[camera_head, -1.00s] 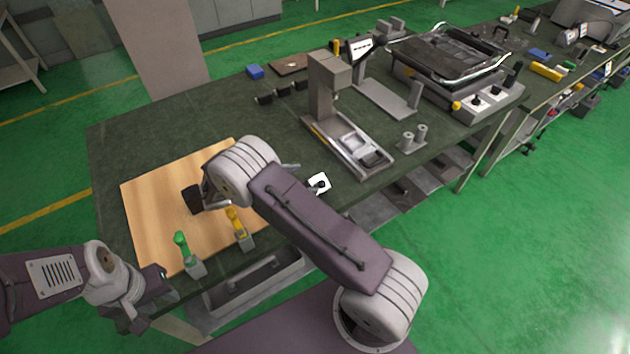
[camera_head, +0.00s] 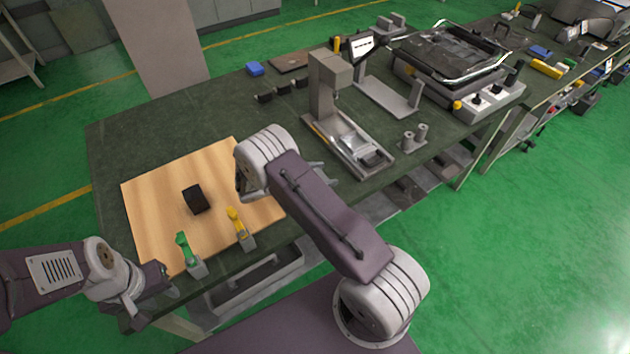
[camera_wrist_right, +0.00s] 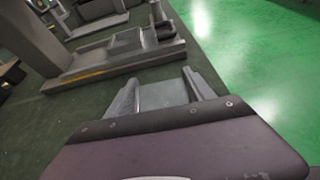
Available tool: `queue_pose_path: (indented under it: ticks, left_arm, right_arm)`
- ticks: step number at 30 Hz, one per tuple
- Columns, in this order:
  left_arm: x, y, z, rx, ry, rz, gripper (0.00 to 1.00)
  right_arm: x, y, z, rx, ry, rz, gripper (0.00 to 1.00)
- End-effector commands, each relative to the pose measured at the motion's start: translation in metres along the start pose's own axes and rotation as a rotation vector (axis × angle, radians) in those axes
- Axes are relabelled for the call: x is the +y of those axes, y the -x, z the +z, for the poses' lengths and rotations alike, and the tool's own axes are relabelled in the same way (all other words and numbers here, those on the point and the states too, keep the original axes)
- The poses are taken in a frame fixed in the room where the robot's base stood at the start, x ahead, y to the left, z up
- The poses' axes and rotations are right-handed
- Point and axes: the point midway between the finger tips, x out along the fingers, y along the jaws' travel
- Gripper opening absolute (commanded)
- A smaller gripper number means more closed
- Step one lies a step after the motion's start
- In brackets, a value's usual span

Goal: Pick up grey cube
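A dark, nearly black block (camera_head: 196,199) lies on the wooden board (camera_head: 150,190) in the head view; no plainly grey cube is distinct there. My right gripper (camera_head: 322,172) is to the right of the board, over the dark green table, partly hidden by its own wrist. In the right wrist view its two fingers (camera_wrist_right: 163,88) stand apart, with a light grey patch between them. I cannot tell whether this patch is a thing or part of the hand. My left gripper (camera_head: 158,285) is low at the board's front left corner; its fingers are unclear.
A green-topped holder (camera_head: 186,252) and a yellow-topped one (camera_head: 240,228) stand at the board's front edge. A grey stand (camera_head: 328,85) with a long base is behind my right gripper. A twin-post grey fixture (camera_head: 414,138) stands to its right. The table's back left is clear.

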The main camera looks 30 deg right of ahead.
Motion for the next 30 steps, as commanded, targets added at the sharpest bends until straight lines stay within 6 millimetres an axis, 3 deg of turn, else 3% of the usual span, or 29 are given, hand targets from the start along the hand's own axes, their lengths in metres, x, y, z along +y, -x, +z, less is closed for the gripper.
queue_pose_path:
  ticks: [1, 3, 4, 14, 25, 30]
  left_arm:
    - [0.0, 0.0, 0.0, 0.0, 0.0, 0.0, 0.36]
    - [0.0, 0.0, 0.0, 0.0, 0.0, 0.0, 0.36]
    - [0.0, 0.0, 0.0, 0.0, 0.0, 0.0, 0.36]
    - [0.0, 0.0, 0.0, 0.0, 0.0, 0.0, 0.36]
    - [0.0, 0.0, 0.0, 0.0, 0.0, 0.0, 0.36]
    - [0.0, 0.001, 0.0, 0.0, 0.0, 0.0, 0.36]
  right_arm:
    - [0.0, 0.0, 0.0, 0.0, 0.0, 0.0, 0.24]
    - [0.0, 0.0, 0.0, 0.0, 0.0, 0.0, 0.04]
    - [0.0, 0.0, 0.0, 0.0, 0.0, 0.0, 0.0]
    - [0.0, 0.002, 0.004, -0.001, 0.0, 0.0, 0.0]
    - [0.0, 0.017, 0.04, -0.001, -0.002, 0.0, 0.0]
    - [-0.017, 0.011, 0.054, -0.001, 0.0, -0.001, 0.0]
